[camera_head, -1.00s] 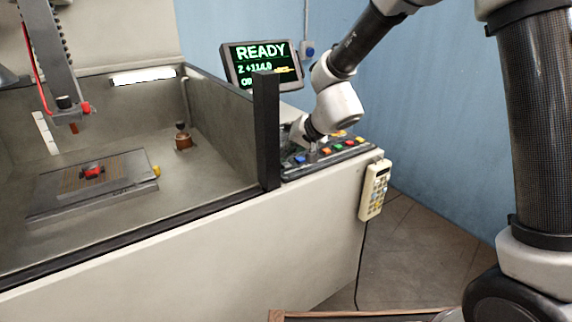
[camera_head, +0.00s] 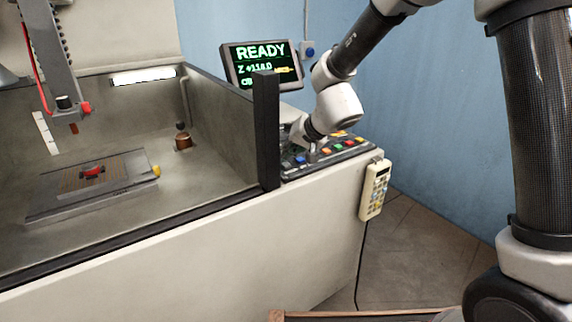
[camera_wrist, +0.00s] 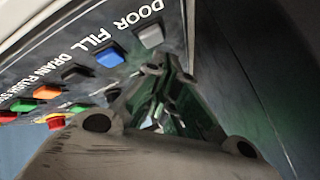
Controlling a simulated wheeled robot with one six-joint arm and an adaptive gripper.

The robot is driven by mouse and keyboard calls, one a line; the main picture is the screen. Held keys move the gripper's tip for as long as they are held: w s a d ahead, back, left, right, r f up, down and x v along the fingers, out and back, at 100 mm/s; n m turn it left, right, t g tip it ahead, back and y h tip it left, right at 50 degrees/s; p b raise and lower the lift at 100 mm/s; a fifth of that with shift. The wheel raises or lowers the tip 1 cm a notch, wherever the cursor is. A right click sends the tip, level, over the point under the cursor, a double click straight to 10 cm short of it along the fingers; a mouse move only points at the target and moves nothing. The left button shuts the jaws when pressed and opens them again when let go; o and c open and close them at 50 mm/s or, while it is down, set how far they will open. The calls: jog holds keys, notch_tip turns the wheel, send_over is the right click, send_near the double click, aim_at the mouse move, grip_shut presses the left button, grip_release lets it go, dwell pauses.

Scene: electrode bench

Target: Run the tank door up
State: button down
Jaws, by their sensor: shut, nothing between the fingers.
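The tank (camera_head: 215,120) is open at the front. A dark strip (camera_head: 140,229) runs along its low front edge; I cannot tell whether this is the door's top edge. A black upright post (camera_head: 266,130) stands at the front right corner. My gripper (camera_head: 313,156) is shut and empty, pointing down at the button panel right of the post. In the wrist view the grey button (camera_wrist: 150,36) labelled DOOR is just beside my fingertips (camera_wrist: 168,68); I cannot tell whether they touch it. The blue FILL button (camera_wrist: 109,56) is beside it.
Several other coloured buttons (camera_wrist: 47,92) line the panel. A screen (camera_head: 262,65) reading READY stands behind it. A handheld pendant (camera_head: 374,190) hangs on the cabinet's right side. Inside the tank are a plate (camera_head: 120,187) with a red part and a hanging head (camera_head: 48,45).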

jog(key=shift+f, duration=0.4)
